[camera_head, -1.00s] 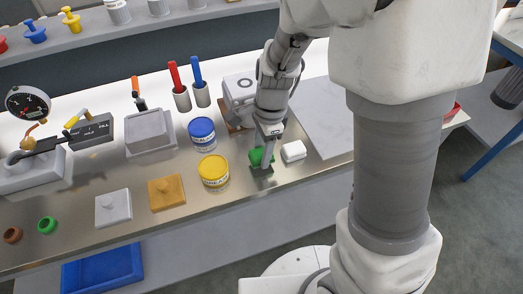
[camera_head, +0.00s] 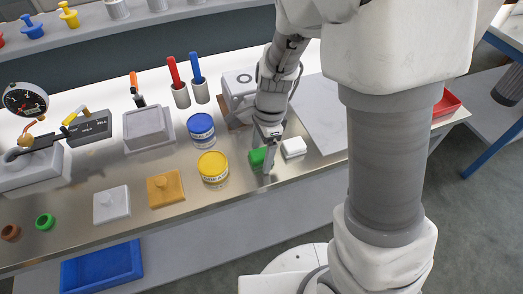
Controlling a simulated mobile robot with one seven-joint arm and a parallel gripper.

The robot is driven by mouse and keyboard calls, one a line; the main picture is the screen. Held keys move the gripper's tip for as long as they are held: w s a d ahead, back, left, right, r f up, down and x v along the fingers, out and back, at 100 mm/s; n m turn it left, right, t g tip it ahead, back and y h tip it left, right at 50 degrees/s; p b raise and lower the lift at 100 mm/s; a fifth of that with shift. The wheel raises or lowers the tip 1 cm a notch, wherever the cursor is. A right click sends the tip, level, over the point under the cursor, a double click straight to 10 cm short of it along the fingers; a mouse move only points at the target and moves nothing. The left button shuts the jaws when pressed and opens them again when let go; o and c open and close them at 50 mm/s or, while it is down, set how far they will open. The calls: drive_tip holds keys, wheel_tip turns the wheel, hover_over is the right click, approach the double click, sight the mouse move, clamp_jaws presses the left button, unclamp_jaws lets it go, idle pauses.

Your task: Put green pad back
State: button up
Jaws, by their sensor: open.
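The green pad (camera_head: 256,158) is a small green block on the metal counter, between the yellow can and a white block. My gripper (camera_head: 267,163) is open and low over the counter at the pad, with a finger in front of the pad's right side. The finger hides part of the pad. I cannot tell whether the fingers touch it.
A white block (camera_head: 293,147) stands close on the right of my gripper. The yellow can (camera_head: 213,170) and blue can (camera_head: 201,131) stand to the left. A white machine (camera_head: 238,88) is behind. The counter's front edge is close in front.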

wheel_tip(320, 180, up, 12)
drive_tip(key=d+p, duration=0.1)
drive_tip(key=p, duration=0.2)
drive_tip(key=s+d+r+n+t+h, duration=0.1)
drive_tip(key=s+d+r+n+t, duration=0.5)
drive_tip(key=s+d+r+n, duration=0.3)
drive_tip(key=s+r+n, duration=0.3)
drive_tip(key=n, duration=0.2)
drive_tip(key=shift+s+d+r+n, duration=0.2)
drive_tip(key=shift+d+r+n, duration=0.05)
drive_tip(key=shift+r+n, duration=0.15)
wheel_tip(320, 180, up, 2)
drive_tip(key=shift+r+p, duration=0.15)
drive_tip(key=shift+p, duration=1)
